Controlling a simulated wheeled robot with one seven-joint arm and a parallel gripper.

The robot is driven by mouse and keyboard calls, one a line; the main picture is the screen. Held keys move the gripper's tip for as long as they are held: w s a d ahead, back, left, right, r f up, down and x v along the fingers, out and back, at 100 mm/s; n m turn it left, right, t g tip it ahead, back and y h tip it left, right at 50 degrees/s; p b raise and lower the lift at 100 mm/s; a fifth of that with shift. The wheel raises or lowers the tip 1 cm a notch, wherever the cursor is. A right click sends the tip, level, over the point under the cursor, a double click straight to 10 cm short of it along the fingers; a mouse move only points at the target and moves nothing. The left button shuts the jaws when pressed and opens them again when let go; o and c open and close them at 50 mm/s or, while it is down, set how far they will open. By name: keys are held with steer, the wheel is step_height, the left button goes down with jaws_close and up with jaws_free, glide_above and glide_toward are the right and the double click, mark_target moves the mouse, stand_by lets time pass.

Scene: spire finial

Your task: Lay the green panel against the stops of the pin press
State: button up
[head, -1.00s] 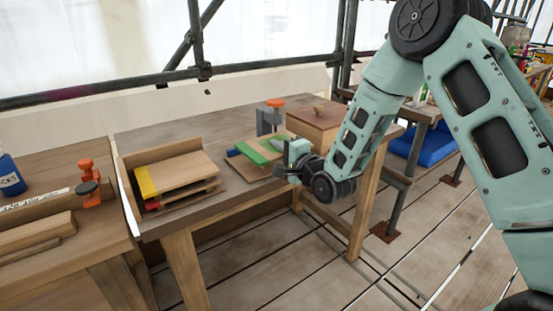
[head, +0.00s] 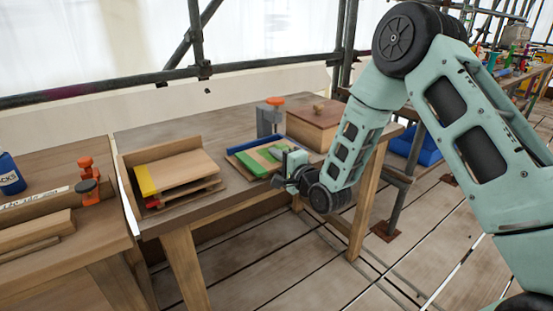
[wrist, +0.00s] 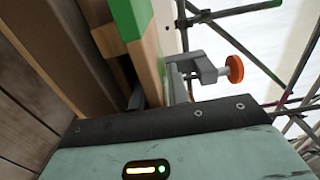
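The green panel (head: 264,159), pale wood with a green band, lies over the pin press base in the head view, roughly flat. Whether it touches the base or the stops cannot be told. Blue edging (head: 243,145), perhaps the stops, shows along its far side. The pin press (head: 269,119) has a grey upright and an orange knob. My gripper (head: 290,168) is at the panel's near right edge and appears shut on it. In the wrist view the panel (wrist: 149,58) runs up from the palm; the fingertips are mostly hidden. The press's orange knob (wrist: 235,69) shows to its right.
A wooden box with a knobbed lid (head: 314,126) stands close behind my gripper on the table (head: 218,204). A rack of stacked panels (head: 170,174), the top one yellow-edged, stands at the left. Bare tabletop lies between rack and press. Scaffold tubes run behind.

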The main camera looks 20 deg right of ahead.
steer(key=shift+r, duration=0.15)
steer(key=v, duration=1.2)
steer(key=s+a+n+g, duration=1)
steer(key=a+n, duration=0.1)
steer(key=n, duration=0.2)
steer(key=s+r+n+g+h, duration=0.2)
steer(key=s+n+g, duration=0.1)
steer(key=s, duration=0.7)
steer(key=s+r+n+g+h, duration=0.2)
steer(key=s+n+g+h, duration=0.1)
steer(key=s, duration=0.8)
steer(key=d+n+g, duration=0.1)
steer(key=n, duration=0.1)
steer(key=shift+n+b, duration=0.35)
steer(key=shift+n, duration=0.05)
